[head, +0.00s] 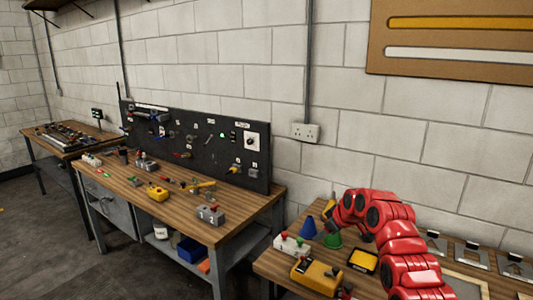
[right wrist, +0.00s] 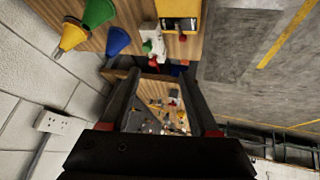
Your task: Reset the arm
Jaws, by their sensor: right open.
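My right arm is red and reaches over the near workbench (head: 270,262) at the right of the head view, bent at its top. My right gripper (right wrist: 160,80) shows in the right wrist view with its two dark fingers apart and nothing between them. Beyond the fingers, the farther workbench shows at a distance. In the head view the gripper's fingers cannot be made out clearly. My left gripper is not in view.
A blue cone (head: 307,228), a green cone (head: 333,240) and a yellow cone (right wrist: 72,37) stand near my right arm. A yellow-black device (head: 315,276) and a grey box with red and green buttons (head: 291,245) lie nearby. A block wall (head: 350,140) runs behind.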

